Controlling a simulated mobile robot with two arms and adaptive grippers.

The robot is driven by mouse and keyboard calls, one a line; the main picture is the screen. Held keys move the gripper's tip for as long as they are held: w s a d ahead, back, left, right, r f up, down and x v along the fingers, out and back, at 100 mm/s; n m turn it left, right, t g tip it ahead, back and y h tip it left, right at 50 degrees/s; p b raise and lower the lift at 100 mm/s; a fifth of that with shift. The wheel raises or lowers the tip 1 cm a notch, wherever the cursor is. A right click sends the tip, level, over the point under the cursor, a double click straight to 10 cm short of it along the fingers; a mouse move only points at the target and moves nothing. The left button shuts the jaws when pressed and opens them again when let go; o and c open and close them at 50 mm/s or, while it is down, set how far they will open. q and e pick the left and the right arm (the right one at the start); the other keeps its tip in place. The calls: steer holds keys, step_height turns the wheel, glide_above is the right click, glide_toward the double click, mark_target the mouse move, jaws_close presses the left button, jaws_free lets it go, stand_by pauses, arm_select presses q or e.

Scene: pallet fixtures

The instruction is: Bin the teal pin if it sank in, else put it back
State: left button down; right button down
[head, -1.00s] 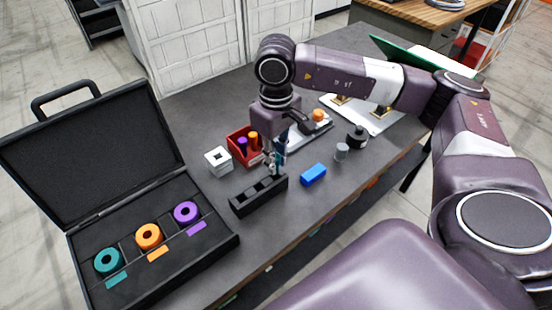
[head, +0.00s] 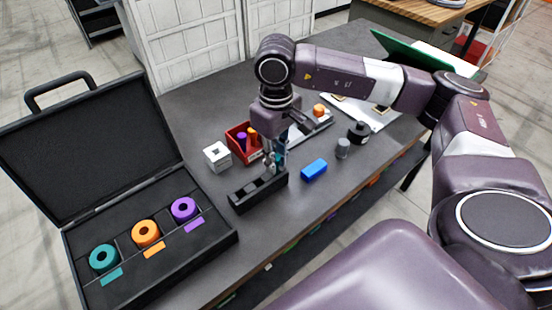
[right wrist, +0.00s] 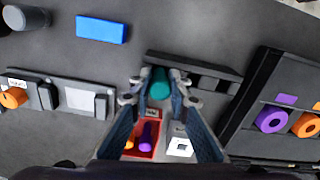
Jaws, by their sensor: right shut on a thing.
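My right gripper (head: 272,162) is shut on the teal pin (right wrist: 160,84), which shows upright between the fingertips in the right wrist view. The gripper (right wrist: 159,92) is at the far right end of the black slotted block (head: 243,202). I cannot tell whether the pin's lower end is inside a slot. The block's other slots (right wrist: 215,84) look empty. A red bin (head: 236,146) with a purple and an orange pin stands just behind the gripper. My left gripper is not in view.
An open black case (head: 185,259) with teal, orange and purple rings lies at the left. A white block (head: 217,157) with a hole stands near the bin. A blue block (head: 314,169), a grey cylinder (head: 343,148) and a black knob-like object (head: 358,132) are to the right.

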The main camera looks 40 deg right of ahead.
steer(key=shift+f, duration=0.2)
steer(key=c, duration=1.4)
jaws_free()
steer(key=shift+o, duration=0.2)
steer(key=shift+r+p, duration=2.2)
steer(key=shift+r, duration=2.35)
steer(key=shift+s+f, duration=0.1)
